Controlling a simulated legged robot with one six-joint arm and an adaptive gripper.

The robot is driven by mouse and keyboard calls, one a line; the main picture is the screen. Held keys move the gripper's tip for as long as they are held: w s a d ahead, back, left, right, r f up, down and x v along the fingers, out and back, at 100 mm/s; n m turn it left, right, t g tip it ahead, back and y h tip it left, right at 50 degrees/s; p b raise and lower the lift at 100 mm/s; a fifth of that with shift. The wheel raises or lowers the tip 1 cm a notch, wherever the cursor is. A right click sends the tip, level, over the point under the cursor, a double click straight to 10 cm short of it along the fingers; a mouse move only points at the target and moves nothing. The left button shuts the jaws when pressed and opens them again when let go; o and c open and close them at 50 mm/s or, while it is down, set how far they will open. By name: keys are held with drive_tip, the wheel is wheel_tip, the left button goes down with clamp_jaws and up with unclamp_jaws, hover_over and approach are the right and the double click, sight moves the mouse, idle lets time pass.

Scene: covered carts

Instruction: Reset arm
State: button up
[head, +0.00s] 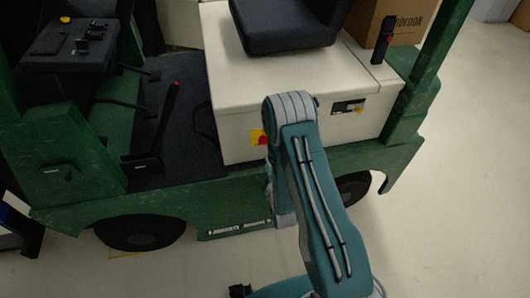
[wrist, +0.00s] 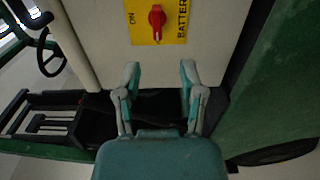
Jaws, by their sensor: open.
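My gripper (wrist: 160,78) is open in the wrist view, its two fingers apart with nothing between them. It faces the cream side panel (wrist: 98,40) of a green cart. A red knob (wrist: 157,18) on a yellow plate marked ON and BATTERY (wrist: 140,32) shows beyond the fingertips, apart from them in the picture. In the head view my bent arm (head: 318,210) stands in front of the cart, and my gripper is hidden behind it. The yellow plate with its red knob (head: 262,139) shows partly beside my arm.
The green cart (head: 75,155) fills most of the head view, with a black seat (head: 285,22), a lever (head: 165,125) and wheels. A cardboard box (head: 400,22) stands at the back right. The pale floor (head: 460,200) at right is clear.

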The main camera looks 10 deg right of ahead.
drive_tip(key=s, duration=0.2)
drive_tip(key=shift+s, duration=0.35)
drive_tip(key=w+r+m+g, duration=0.35)
drive_tip(key=w+r, duration=0.25)
drive_tip(key=r, duration=0.4)
drive_tip(key=s+r+m+g, duration=0.35)
drive_tip(key=r+m, duration=0.25)
drive_tip(key=r, duration=0.6)
drive_tip(key=s+r+m+g, duration=0.2)
drive_tip(key=s+r+m, duration=0.2)
drive_tip(key=s, duration=0.9)
drive_tip(key=s+r+m+g, duration=0.3)
drive_tip(key=s+r, duration=0.4)
drive_tip(key=s, duration=0.7)
drive_tip(key=shift+d+r+m, duration=0.35)
drive_tip(key=shift+r+m, duration=0.05)
drive_tip(key=shift+m, duration=0.45)
